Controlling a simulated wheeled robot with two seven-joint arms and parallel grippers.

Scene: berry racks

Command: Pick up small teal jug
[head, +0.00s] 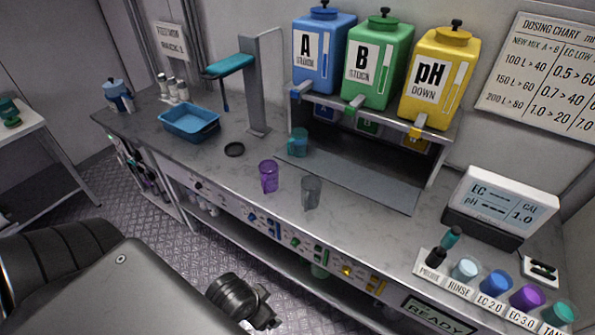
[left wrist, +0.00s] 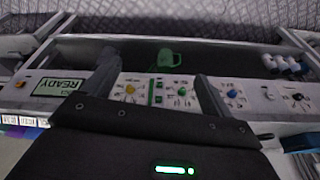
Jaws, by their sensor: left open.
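The small teal jug (head: 298,142) stands upright on the counter, at the left front of the rack of stock containers, in the head view. It is not seen in the left wrist view. My left gripper (left wrist: 158,68) is open and empty, its two dark fingers spread in front of the counter's front panel. In the head view it is partly seen at the bottom (head: 264,318), below and in front of the counter, well apart from the jug. My right gripper is not in view.
A purple cup (head: 268,176) and a grey cup (head: 311,191) stand near the counter's front edge. A green jug (left wrist: 170,58) is on the lower shelf.

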